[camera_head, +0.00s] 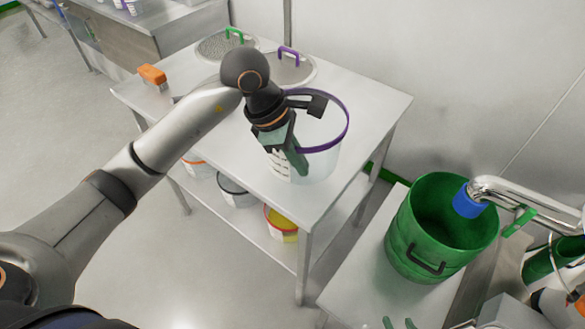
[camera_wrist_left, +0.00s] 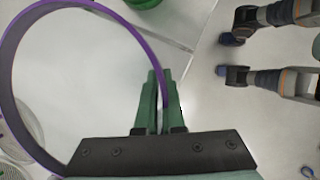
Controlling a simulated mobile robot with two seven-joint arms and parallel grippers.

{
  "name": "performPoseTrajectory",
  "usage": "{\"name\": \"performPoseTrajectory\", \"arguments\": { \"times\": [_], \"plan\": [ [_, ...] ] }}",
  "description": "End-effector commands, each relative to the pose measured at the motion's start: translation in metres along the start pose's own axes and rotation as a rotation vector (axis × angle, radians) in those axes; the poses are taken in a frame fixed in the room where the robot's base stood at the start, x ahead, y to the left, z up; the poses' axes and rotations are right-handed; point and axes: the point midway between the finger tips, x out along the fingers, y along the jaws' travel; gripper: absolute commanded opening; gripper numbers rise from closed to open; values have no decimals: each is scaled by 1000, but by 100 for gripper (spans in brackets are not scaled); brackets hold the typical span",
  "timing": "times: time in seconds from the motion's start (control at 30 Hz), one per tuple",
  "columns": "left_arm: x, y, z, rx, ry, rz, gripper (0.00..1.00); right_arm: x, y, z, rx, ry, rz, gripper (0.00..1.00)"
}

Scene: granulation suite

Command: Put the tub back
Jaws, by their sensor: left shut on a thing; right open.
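The tub (camera_head: 322,165) is clear, with a purple rim and a white label, and is upright at the right front of the steel table (camera_head: 375,110). I cannot tell whether its base touches the tabletop. My left gripper (camera_head: 299,166) is shut on the tub's near wall, with its fingers pointing down; the fingers hide part of the label. In the left wrist view the purple rim (camera_wrist_left: 75,3) curves left of my gripper's green fingers (camera_wrist_left: 160,75). The green fingertips of my right gripper (camera_head: 398,324) show at the bottom edge, open and empty.
A purple-handled lid (camera_head: 289,68) and a green-handled lid (camera_head: 225,46) lie at the table's back. An orange brush (camera_head: 152,75) lies at the left corner. Several tubs stand on the lower shelf (camera_head: 255,250). A green drum (camera_head: 425,235) stands on a bench to the right.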

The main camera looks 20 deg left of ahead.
Motion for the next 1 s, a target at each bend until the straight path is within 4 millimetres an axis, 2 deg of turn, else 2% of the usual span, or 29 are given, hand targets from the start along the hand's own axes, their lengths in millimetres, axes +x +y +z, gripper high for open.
{"name": "performPoseTrajectory", "arguments": {
  "times": [0.1,0.37,0.6,0.97,1.0],
  "plan": [
    [12,10,-15,-3,-1,1,0,-1,0,-1,0,0,0,50],
    [28,20,-31,-2,-2,1,0,-2,0,-2,0,0,0,50],
    [54,18,-40,0,-3,3,0,-7,-1,-7,0,0,0,50],
    [59,17,-43,1,-2,5,0,-4,0,-4,0,0,0,50],
    [58,17,-42,1,-1,4,8,-4,0,-4,0,0,0,50]
  ]
}}
